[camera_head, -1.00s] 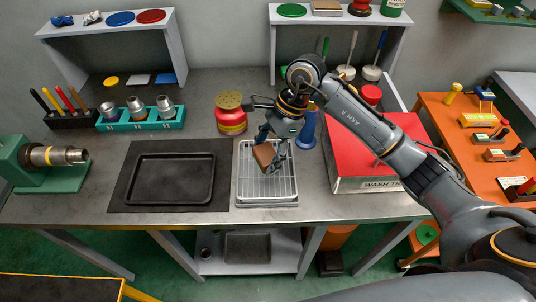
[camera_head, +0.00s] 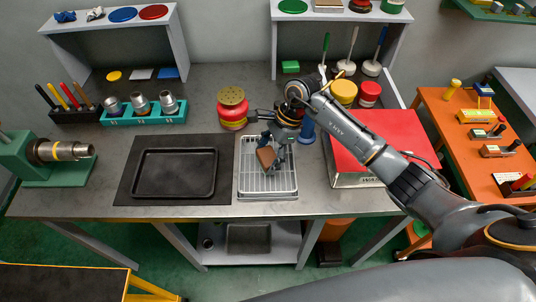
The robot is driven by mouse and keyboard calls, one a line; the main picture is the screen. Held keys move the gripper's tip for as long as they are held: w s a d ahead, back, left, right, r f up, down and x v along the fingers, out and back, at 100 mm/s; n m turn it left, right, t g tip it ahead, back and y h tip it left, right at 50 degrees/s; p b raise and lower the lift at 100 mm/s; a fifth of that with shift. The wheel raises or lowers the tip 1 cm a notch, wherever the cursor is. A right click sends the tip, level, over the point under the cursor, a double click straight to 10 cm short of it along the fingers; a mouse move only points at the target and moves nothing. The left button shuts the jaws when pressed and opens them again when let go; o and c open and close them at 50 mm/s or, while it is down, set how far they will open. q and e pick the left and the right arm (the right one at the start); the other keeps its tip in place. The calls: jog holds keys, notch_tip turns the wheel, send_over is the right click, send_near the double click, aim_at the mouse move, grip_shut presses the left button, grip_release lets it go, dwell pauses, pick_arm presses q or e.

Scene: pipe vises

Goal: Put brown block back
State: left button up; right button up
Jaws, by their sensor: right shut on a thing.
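The brown block (camera_head: 266,156) is tilted in the jaws of my right gripper (camera_head: 272,147), above the wire rack tray (camera_head: 267,189) in the middle of the bench. The gripper is shut on it and hides part of it. I cannot tell whether the block touches the rack. My left gripper is not in view.
A black tray (camera_head: 174,173) lies left of the rack. A red-topped box (camera_head: 372,139) stands to the right, under my right arm. A red and yellow canister (camera_head: 232,106) stands behind the rack. A teal socket holder (camera_head: 144,115) is at the back left.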

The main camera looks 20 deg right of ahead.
jog(key=o, duration=1.2)
jog(key=shift+r+p, duration=0.25)
jog(key=shift+p, duration=0.15)
jog(key=b+v, duration=0.3)
jog(key=v, duration=0.8)
jog(key=shift+d+r, duration=0.15)
jog(key=shift+r, duration=0.25)
